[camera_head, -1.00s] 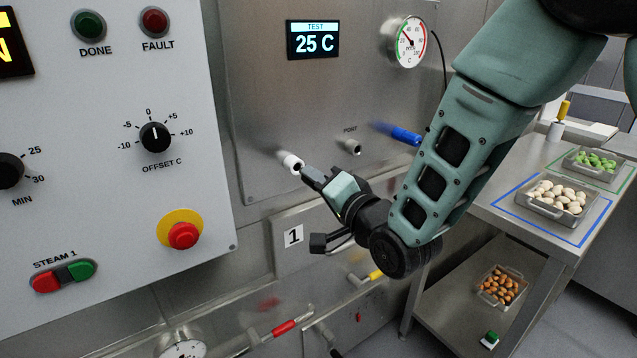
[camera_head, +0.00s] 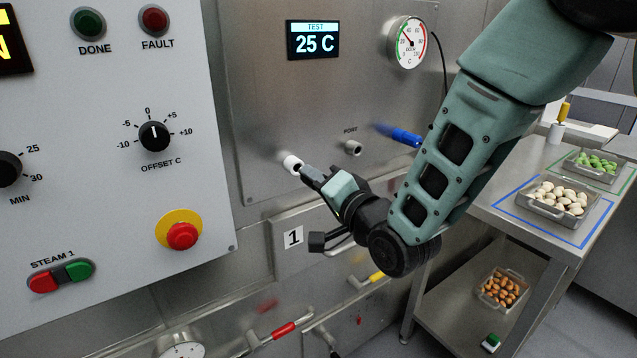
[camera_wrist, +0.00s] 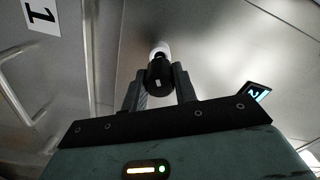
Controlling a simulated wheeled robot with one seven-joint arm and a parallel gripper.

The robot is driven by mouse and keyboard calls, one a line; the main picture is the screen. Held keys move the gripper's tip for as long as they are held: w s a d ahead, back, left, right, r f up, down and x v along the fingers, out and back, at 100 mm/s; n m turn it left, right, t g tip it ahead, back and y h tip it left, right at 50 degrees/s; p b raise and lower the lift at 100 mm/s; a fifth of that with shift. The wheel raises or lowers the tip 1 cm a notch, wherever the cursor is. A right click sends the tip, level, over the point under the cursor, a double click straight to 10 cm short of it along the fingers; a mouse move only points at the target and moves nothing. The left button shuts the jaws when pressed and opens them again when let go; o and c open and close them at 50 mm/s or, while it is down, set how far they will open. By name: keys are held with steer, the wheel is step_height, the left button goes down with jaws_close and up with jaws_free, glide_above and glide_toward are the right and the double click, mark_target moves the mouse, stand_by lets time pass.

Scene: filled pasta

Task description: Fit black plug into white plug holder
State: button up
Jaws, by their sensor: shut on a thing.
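In the wrist view the black plug (camera_wrist: 159,76) is held between the two fingers of my gripper (camera_wrist: 160,84). The plug's far end lines up with the white holder (camera_wrist: 160,48) and overlaps it in the picture. I cannot tell whether the plug is inside it or only at its mouth. In the head view the fingers mostly hide the plug.
A bare grey port (camera_head: 353,148) and a blue handle-like piece (camera_head: 403,135) are to the right on the panel. A control box (camera_head: 110,200) with knobs and buttons stands at left. Door 1 (camera_head: 293,238) is below. A steel table (camera_head: 480,200) with food trays is at right.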

steer(key=shift+b+x, duration=0.65)
steer(key=shift+x, duration=0.95)
stand_by(1.1)
steer(key=o, duration=1.3)
steer(key=b+v, duration=0.2)
steer(key=v, duration=0.5)
stand_by(0.6)
